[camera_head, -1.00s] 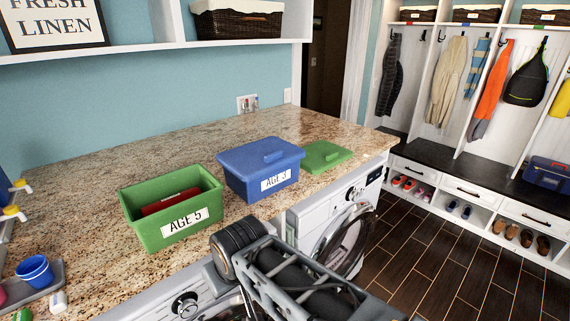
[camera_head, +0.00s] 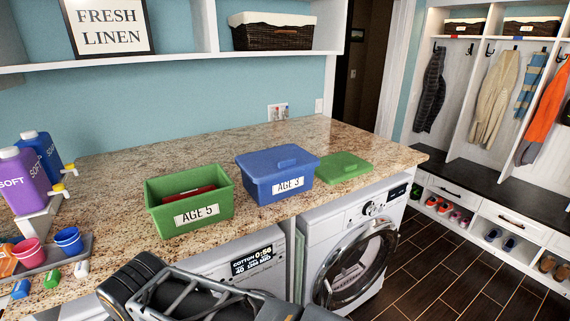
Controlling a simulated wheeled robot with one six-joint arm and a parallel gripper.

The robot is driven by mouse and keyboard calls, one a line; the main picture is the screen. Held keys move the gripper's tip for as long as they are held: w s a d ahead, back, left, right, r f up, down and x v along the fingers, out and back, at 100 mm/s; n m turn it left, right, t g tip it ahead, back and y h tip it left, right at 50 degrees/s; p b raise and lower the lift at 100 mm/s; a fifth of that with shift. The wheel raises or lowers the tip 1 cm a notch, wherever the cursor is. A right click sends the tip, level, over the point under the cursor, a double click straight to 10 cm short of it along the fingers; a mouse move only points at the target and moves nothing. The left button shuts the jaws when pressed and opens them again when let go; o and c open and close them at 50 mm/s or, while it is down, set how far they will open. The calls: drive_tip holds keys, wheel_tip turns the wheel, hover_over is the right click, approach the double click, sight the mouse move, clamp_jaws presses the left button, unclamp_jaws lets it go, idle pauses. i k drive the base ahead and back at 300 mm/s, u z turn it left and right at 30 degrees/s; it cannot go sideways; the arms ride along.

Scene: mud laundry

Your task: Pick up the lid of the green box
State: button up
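The green lid (camera_head: 343,167) lies flat on the granite counter, just right of the blue box, with its raised handle upward. The open green box (camera_head: 189,207), labelled "AGE 5", stands on the counter left of the blue box and holds a red item (camera_head: 190,193). The blue box (camera_head: 274,176), labelled "AGE 3", has its blue lid on and stands between the green box and the green lid. My arm shows at the bottom of the view, in front of the counter.
The granite counter (camera_head: 120,180) is clear behind the boxes. Two detergent bottles (camera_head: 24,178) and a grey tray (camera_head: 75,262) with cups stand at the left. A washing machine (camera_head: 350,255) is below the lid. A shelf (camera_head: 180,58) hangs above.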

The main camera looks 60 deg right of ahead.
sight(334, 169)
drive_tip(key=u, duration=1.85)
drive_tip(key=k, duration=3)
drive_tip(key=z, duration=1.55)
drive_tip(key=i, duration=0.5)
drive_tip(key=u, duration=0.05)
